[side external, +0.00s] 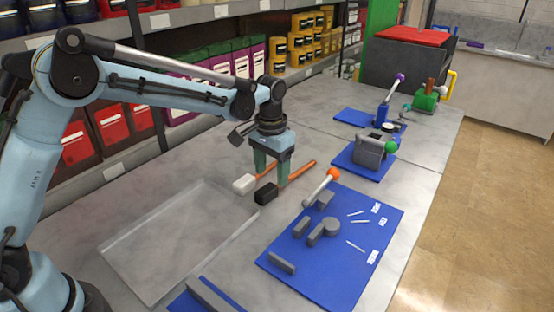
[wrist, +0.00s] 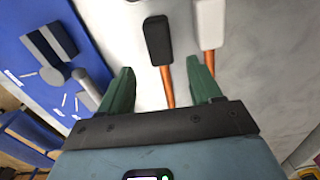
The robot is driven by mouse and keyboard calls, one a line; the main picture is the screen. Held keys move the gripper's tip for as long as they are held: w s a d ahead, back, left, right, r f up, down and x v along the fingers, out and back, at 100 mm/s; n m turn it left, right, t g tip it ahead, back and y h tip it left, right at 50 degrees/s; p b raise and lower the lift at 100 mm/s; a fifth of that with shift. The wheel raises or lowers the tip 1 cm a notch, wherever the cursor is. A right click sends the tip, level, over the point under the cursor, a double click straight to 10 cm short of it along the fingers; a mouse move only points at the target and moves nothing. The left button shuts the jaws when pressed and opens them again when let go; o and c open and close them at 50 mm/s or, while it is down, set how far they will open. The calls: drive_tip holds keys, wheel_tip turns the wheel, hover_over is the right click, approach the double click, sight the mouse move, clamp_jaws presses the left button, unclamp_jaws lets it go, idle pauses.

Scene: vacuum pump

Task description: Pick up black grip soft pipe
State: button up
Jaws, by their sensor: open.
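The black grip soft pipe has a black block-shaped grip (side external: 266,194) and a thin orange pipe (side external: 300,174). It lies on the grey table; its black grip also shows in the wrist view (wrist: 158,40). A similar pipe with a white grip (side external: 244,184) lies beside it, with its white grip at the top of the wrist view (wrist: 210,24). My gripper (side external: 271,178) is open and points down over the pipes. In the wrist view, the black grip's orange pipe runs between my green fingers (wrist: 162,88). The right finger overlaps the white grip's pipe in that view. The exact finger height is unclear.
A blue mat (side external: 338,270) with grey parts lies to the right, with an orange-ended rod (side external: 320,188) at its near-gripper edge. A clear shallow tray (side external: 180,240) is at the left. Shelves with bins (side external: 200,62) stand behind. More blue mats with fixtures lie farther back.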

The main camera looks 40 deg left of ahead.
sight(270, 186)
drive_tip(key=shift+s+a+f, duration=0.1)
drive_tip(key=shift+s+f, duration=0.05)
drive_tip(key=shift+f, duration=1.2)
drive_tip(key=shift+s+f, duration=0.1)
drive_tip(key=shift+f, duration=1.2)
drive_tip(key=shift+c, duration=0.2)
clamp_jaws()
